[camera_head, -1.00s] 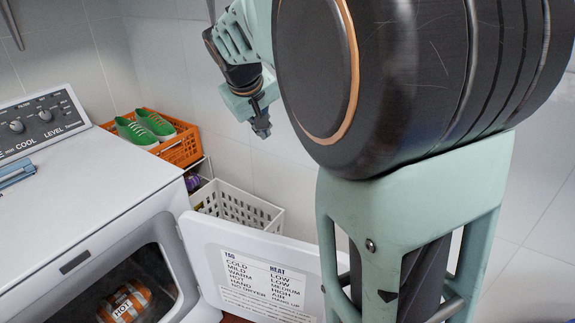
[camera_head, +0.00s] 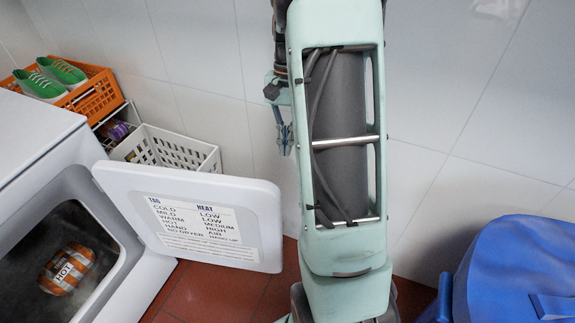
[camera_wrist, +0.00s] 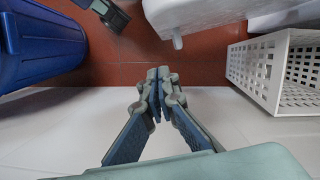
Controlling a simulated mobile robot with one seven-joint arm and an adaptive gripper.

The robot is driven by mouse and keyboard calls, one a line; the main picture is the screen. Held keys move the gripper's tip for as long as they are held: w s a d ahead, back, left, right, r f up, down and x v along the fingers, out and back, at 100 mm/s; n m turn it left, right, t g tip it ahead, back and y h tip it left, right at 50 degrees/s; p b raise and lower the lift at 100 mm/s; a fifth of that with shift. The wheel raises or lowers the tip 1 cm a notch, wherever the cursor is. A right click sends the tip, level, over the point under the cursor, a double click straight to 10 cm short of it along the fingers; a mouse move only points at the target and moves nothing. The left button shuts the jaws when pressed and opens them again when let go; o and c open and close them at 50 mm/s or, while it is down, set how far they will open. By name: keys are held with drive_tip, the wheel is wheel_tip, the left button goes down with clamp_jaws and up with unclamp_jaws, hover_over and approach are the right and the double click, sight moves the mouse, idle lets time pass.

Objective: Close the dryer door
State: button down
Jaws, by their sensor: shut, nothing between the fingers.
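The white dryer (camera_head: 30,150) stands at the left in the head view. Its door (camera_head: 190,215) stands wide open to the right, with a printed label on its inner face. An orange-brown item marked HOT (camera_head: 68,270) lies inside the drum. My gripper (camera_head: 285,145) is shut and empty, beyond the door's right edge and near the tiled wall, partly behind my arm. A white panel, likely the door (camera_wrist: 190,15), shows at the top centre, apart from the fingers.
A white basket (camera_head: 170,150) stands behind the door; it also shows in the wrist view (camera_wrist: 280,70). An orange crate (camera_head: 90,95) holds green shoes (camera_head: 60,72). A blue bin (camera_head: 520,270) stands at the right. Red floor (camera_head: 215,290) shows below the door.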

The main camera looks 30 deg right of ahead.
drive_tip(key=s+a+f+b, duration=0.2)
drive_tip(key=s+a+f, duration=0.2)
drive_tip(key=f, duration=0.4)
drive_tip(key=shift+s+f, duration=0.4)
drive_tip(key=shift+s, duration=0.05)
drive_tip(key=shift+s, duration=0.15)
